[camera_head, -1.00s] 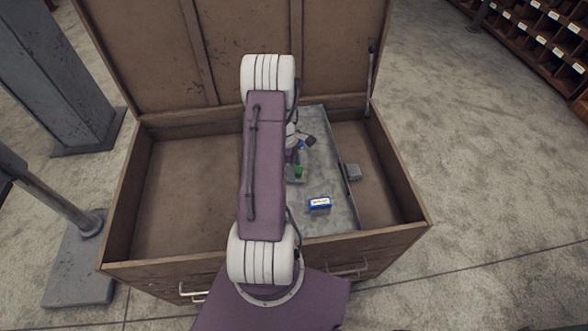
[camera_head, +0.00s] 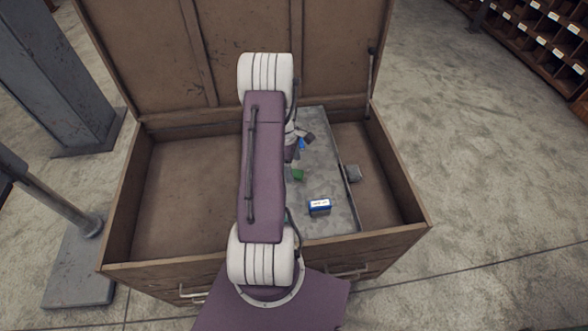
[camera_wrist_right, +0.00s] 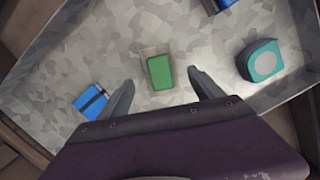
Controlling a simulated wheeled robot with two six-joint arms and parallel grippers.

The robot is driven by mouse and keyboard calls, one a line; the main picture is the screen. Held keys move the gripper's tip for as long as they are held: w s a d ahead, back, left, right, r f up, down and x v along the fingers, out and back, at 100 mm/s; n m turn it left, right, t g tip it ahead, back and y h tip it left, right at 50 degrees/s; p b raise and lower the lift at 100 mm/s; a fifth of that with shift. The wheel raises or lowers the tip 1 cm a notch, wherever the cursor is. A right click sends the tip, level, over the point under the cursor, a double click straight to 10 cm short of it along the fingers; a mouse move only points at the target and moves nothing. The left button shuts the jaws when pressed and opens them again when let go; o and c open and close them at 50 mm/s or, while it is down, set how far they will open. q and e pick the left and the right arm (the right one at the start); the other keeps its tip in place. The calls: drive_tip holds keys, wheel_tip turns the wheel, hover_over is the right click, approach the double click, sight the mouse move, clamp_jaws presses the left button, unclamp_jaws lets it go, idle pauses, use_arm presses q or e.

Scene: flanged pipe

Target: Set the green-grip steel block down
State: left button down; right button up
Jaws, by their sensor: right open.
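The steel block with its green grip (camera_wrist_right: 160,72) lies on the floor of the grey metal tray (camera_wrist_right: 110,45) in the right wrist view. Its green part also shows in the head view (camera_head: 298,175), just right of my arm. My right gripper (camera_wrist_right: 162,78) is open, with one finger on each side of the block and a gap on both sides. In the head view my arm hides most of this gripper. My left gripper is in neither view.
The tray sits in an open wooden chest (camera_head: 190,190). A blue-and-white box (camera_head: 319,206) lies near the tray's front. A teal tape measure (camera_wrist_right: 262,60) and a blue item (camera_wrist_right: 91,102) lie nearby. The chest's left side is bare.

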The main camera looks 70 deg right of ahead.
wheel_tip(320, 180, up, 9)
drive_tip(key=w, duration=0.1)
drive_tip(key=shift+w+p, duration=0.2)
drive_tip(key=shift+p, duration=0.25)
drive_tip(key=shift+a+r, duration=0.1)
drive_tip(key=shift+a, duration=0.05)
drive_tip(key=w+a+r+t, duration=0.2)
drive_tip(key=w+a, duration=1.3)
drive_tip(key=a, duration=0.1)
drive_tip(key=s+a+m+t, duration=0.1)
drive_tip(key=a, duration=2.1)
drive_tip(key=shift+s+r, duration=0.3)
